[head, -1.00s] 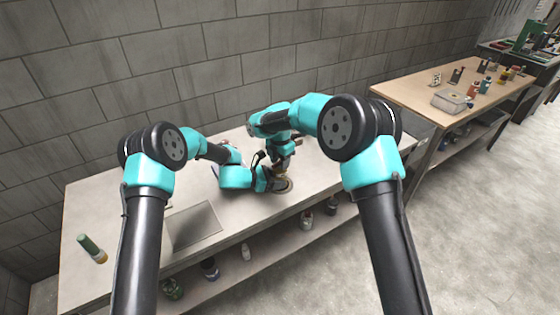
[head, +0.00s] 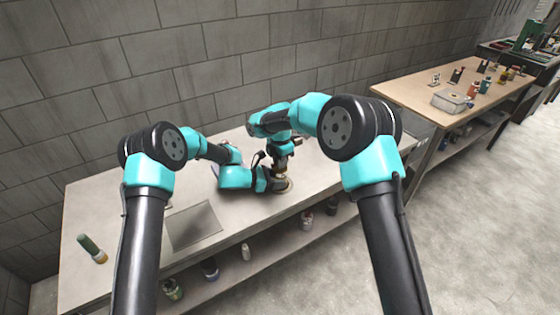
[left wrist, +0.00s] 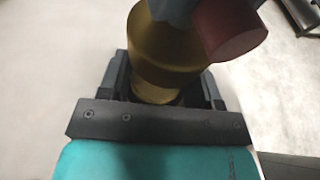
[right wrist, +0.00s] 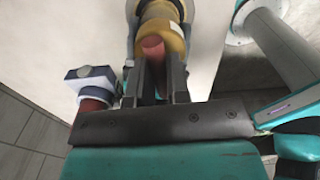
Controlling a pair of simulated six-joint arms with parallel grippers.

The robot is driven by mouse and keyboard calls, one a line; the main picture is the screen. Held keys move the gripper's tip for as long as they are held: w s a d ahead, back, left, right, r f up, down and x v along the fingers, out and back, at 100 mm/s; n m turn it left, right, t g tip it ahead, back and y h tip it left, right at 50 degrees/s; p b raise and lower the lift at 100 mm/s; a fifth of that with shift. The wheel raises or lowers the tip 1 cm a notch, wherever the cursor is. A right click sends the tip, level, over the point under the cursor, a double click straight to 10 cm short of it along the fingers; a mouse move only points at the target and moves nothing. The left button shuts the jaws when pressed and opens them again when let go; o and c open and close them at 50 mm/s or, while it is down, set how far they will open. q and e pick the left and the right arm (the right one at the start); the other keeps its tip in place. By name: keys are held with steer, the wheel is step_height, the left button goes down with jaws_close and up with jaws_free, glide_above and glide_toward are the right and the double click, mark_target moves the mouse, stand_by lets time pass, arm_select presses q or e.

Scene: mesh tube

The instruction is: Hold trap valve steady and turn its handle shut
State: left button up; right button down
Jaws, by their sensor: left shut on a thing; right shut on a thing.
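The trap valve (left wrist: 166,58) is a brass-coloured body with a dull red part (left wrist: 230,25) at its upper right in the left wrist view. My left gripper (left wrist: 165,98) is shut around the lower brass body. In the right wrist view the valve's brass body (right wrist: 161,12) lies beyond the fingers. My right gripper (right wrist: 158,88) is shut on the red handle (right wrist: 153,48), whose end shows between the fingers. In the head view both grippers meet at the valve, which is small and mostly hidden there. The handle's exact angle cannot be told.
The valve is over the pale workbench (head: 130,205). Several jars stand on the shelf below. A second table (head: 410,82) is at right.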

steer(key=shift+m, duration=0.4)
steer(key=c, duration=1.1)
jaws_free()
steer(key=shift+r, duration=0.1)
step_height(320, 180, up, 12)
steer(key=shift+f, duration=0.1)
arm_select(q)
steer(key=o, duration=0.8)
